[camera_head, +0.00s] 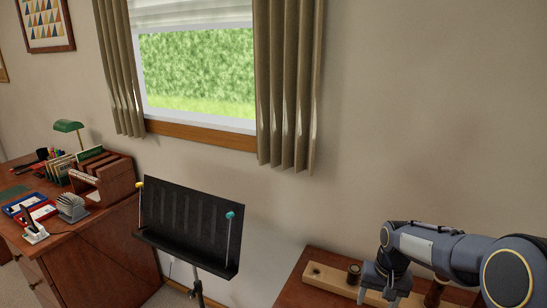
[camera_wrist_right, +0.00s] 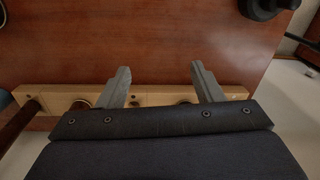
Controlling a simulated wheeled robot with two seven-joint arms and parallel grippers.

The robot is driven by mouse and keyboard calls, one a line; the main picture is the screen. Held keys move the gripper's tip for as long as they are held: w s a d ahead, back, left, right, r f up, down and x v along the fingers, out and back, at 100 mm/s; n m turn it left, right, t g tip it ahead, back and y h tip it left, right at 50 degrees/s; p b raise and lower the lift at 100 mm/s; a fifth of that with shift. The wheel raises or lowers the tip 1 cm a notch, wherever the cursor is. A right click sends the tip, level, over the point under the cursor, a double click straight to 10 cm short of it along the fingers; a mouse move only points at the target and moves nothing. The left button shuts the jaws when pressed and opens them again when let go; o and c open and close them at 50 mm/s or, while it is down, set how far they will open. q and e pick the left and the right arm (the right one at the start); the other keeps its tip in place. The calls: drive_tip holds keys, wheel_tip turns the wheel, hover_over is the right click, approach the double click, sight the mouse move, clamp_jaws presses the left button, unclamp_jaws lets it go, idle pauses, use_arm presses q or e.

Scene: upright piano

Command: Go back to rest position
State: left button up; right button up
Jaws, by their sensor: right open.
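My right arm comes in from the right in the head view. My right gripper (camera_head: 380,292) points down over a reddish-brown wooden top (camera_head: 295,293), close to a pale wooden strip (camera_head: 325,276). In the right wrist view its two fingers (camera_wrist_right: 160,70) are apart, with bare wood and part of the pale strip (camera_wrist_right: 155,98) showing between them. Nothing is between the fingers. My left gripper is in neither view.
Dark cylindrical pieces stand at the strip, one (camera_head: 353,273) left of my gripper and one (camera_head: 435,291) right of it. A black music stand (camera_head: 188,230) stands left of the wooden top. A cluttered desk (camera_head: 95,240) is farther left. Space above the top is clear.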

drive_tip(key=s+r+t+y, duration=0.1)
drive_tip(key=s+r, duration=0.6)
drive_tip(key=s+a+r+n+t+y, duration=0.1)
drive_tip(key=s+a+t, duration=0.1)
drive_tip(key=s, duration=0.8)
drive_tip(key=s+a+r+n+t+y, duration=0.1)
drive_tip(key=s+a+t, duration=0.1)
drive_tip(key=s, duration=0.8)
drive_tip(key=shift+s+a+r, duration=0.15)
drive_tip(key=shift+s+a, duration=0.05)
drive_tip(key=shift+a, duration=0.35)
